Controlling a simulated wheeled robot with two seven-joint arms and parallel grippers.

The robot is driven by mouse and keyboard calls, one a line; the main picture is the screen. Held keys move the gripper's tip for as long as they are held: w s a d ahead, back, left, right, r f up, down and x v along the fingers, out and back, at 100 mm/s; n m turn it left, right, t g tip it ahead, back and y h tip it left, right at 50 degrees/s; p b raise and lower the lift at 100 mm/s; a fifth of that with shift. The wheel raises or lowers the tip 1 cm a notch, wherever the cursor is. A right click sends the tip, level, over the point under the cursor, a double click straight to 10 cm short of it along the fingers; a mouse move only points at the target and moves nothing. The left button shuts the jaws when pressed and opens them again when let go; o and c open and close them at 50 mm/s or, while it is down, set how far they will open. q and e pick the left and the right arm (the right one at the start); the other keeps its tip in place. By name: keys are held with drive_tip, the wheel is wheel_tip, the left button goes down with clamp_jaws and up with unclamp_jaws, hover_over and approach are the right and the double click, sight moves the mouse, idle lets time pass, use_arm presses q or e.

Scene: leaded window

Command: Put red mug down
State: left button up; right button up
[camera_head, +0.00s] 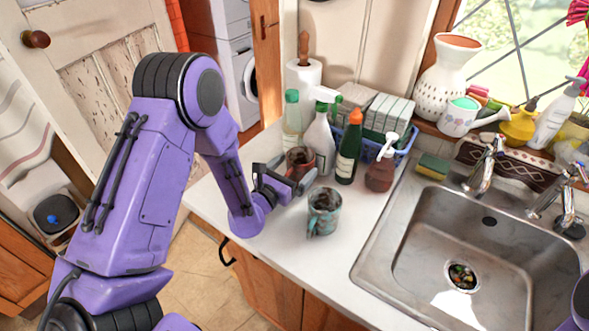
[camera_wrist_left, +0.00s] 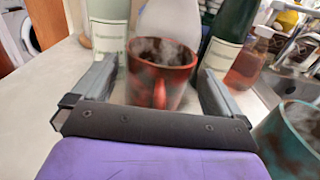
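The red mug (camera_head: 299,158), dark inside, stands upright at the back of the white counter. In the left wrist view the red mug (camera_wrist_left: 160,78) is ahead of the palm, steam over it and its handle towards me. My left gripper (camera_head: 284,176) is low over the counter at the mug. In the wrist view its fingers (camera_wrist_left: 161,70) are spread on either side of the mug, with narrow gaps beside it, so it looks open. The mug's base is partly hidden. My right gripper is not in view.
A teal mug (camera_head: 323,212) stands just right of the left gripper. Bottles, including a white spray bottle (camera_head: 319,140) and a dark green bottle (camera_head: 349,150), crowd behind the red mug. The sink (camera_head: 405,225) is to the right. The front counter is clear.

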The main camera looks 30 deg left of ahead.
use_arm(q)
drive_tip(key=s+b, duration=0.1)
drive_tip(key=s, duration=0.1)
drive_tip(key=s+b, duration=0.1)
drive_tip(key=s, duration=0.2)
drive_tip(key=s+b, duration=0.1)
drive_tip(key=s, duration=0.2)
drive_tip(key=shift+a+f, duration=0.15)
drive_tip(key=shift+a, duration=0.15)
drive_tip(key=shift+s, duration=1)
drive_tip(key=shift+s+r+p, duration=0.5)
drive_tip(key=shift+r+p, duration=0.1)
drive_tip(key=shift+p, duration=0.45)
drive_tip(key=shift+s+a+f+p, duration=0.1)
drive_tip(key=shift+s+f+p, duration=0.05)
drive_tip(key=shift+s+p, duration=0.15)
drive_tip(key=shift+s+f, duration=0.1)
drive_tip(key=shift+f, duration=0.1)
